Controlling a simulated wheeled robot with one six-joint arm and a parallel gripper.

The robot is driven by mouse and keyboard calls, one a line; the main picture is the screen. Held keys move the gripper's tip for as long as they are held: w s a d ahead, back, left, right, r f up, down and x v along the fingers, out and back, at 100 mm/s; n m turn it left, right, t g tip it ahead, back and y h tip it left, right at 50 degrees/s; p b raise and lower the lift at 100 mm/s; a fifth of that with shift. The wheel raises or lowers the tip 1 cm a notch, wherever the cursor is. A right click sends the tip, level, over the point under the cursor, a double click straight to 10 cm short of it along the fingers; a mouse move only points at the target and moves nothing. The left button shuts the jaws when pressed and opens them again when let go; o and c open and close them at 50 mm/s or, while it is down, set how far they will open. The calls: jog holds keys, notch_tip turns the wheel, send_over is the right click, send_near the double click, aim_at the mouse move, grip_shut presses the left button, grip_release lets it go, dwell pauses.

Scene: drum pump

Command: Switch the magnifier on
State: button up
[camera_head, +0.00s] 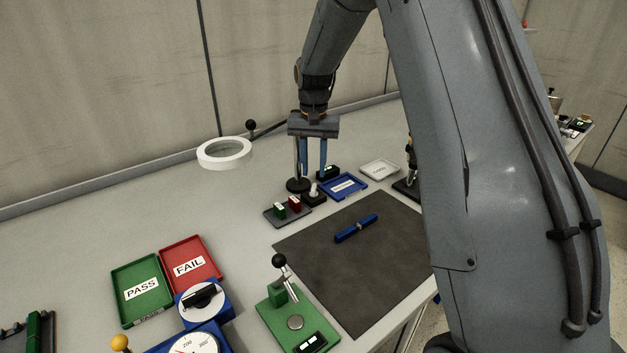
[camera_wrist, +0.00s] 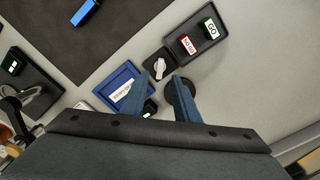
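The magnifier (camera_head: 225,153) is a white ring lamp on a dark arm, left of my gripper in the head view. Its round black base (camera_head: 298,186) stands on the bench and shows in the wrist view (camera_wrist: 181,97). Beside the base is a small black box with a white knob (camera_head: 313,190). In the wrist view the white knob (camera_wrist: 160,66) lies just beyond the fingertips, roughly in line with the gap. My gripper (camera_head: 314,172) points down above the knob with its blue fingers apart and empty. The wrist view shows the gap between the fingertips (camera_wrist: 163,79). No contact is visible.
A black tray (camera_head: 270,215) with green and red blocks sits left of the knob box. A blue labelled tray (camera_head: 343,185) and a white tray (camera_head: 380,169) lie to the right. A dark mat (camera_head: 350,270) with a blue pen-like part is in front.

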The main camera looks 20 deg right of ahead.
jog(key=shift+r, duration=1.25)
jog(key=s+f+n, duration=0.2)
jog(key=s, duration=1.3)
jog(key=s+f+n+t, duration=0.1)
jog(key=s+f+n, duration=0.1)
jog(key=s, duration=1.3)
jog(key=shift+s+n, duration=0.15)
jog(key=shift+n, duration=0.15)
jog(key=shift+a, duration=0.1)
jog(key=shift+c, duration=0.4)
